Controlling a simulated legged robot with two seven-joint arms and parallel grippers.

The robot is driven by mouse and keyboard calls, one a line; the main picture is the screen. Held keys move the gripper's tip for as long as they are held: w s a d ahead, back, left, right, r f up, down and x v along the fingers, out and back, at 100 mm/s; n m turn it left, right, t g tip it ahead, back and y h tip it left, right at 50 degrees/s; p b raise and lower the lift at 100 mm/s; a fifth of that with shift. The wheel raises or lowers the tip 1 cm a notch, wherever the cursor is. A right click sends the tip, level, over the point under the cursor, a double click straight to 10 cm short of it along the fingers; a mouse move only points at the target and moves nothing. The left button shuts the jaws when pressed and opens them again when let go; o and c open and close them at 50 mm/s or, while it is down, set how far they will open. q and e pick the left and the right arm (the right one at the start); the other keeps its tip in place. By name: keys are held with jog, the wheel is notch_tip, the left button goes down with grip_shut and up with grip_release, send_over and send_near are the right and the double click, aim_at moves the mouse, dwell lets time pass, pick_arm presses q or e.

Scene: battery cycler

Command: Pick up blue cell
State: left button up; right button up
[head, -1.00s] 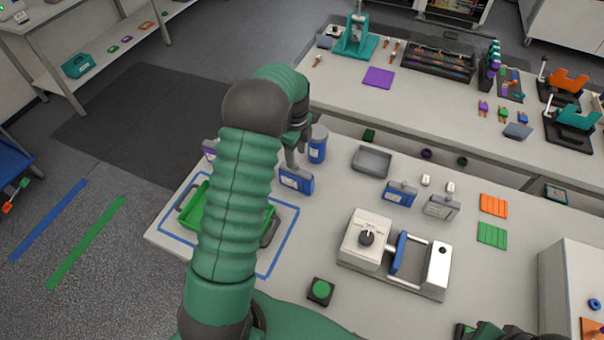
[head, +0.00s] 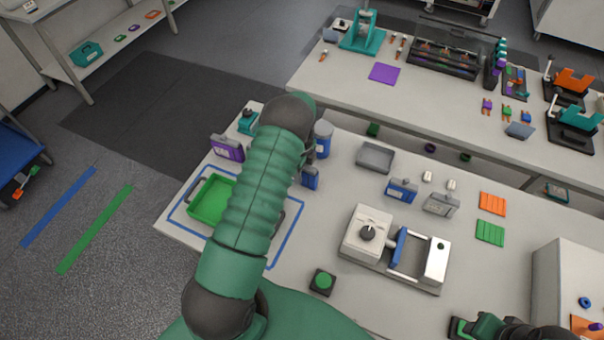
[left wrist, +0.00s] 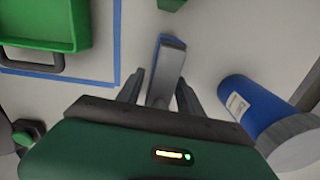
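A blue cell (head: 310,177) stands on the near bench, right of the green tray; my left arm hides part of it in the head view. In the left wrist view its grey top (left wrist: 167,72) with a blue edge lies between the fingers of my left gripper (left wrist: 160,92). The fingers are open, one on each side, with a gap showing. In the head view the left fingertips are mostly hidden behind my arm.
A blue bottle (head: 323,139) stands close by, also right of the fingers in the wrist view (left wrist: 250,105). The green tray (head: 209,203) sits inside blue tape. A purple cell (head: 228,149), grey tray (head: 375,157) and press-like device (head: 368,234) stand around.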

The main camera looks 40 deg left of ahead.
pick_arm(q)
jog(key=shift+a, duration=0.15)
grip_shut()
dwell(1.0)
